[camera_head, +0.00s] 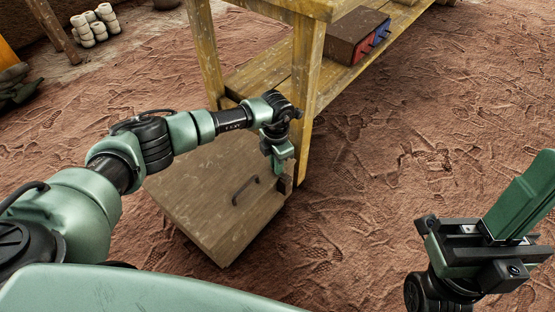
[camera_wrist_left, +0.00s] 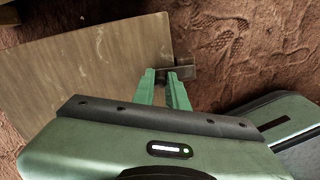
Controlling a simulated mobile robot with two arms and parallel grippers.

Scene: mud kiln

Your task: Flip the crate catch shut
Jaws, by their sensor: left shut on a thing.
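The wooden crate (camera_head: 205,205) stands on the ground, with its flat brown top and a dark handle (camera_head: 246,190) facing me. The crate catch (camera_head: 285,184) is a small dark piece at the crate's right edge; it also shows in the left wrist view (camera_wrist_left: 186,72). My left gripper (camera_head: 279,172) reaches down to that edge. Its two green fingers (camera_wrist_left: 163,76) are shut on the catch, and their tips partly hide it. I cannot tell the catch's exact angle. My right gripper (camera_head: 527,192) is at the right, away from the crate; its finger gap is unclear.
A yellow wooden bench (camera_head: 255,80) stands behind the crate, with a leg (camera_head: 305,100) close to my left gripper. A brown box with blue and red fronts (camera_head: 362,47) sits on its shelf. Pale rolls (camera_head: 95,25) lie at the back left. The ground at right is clear.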

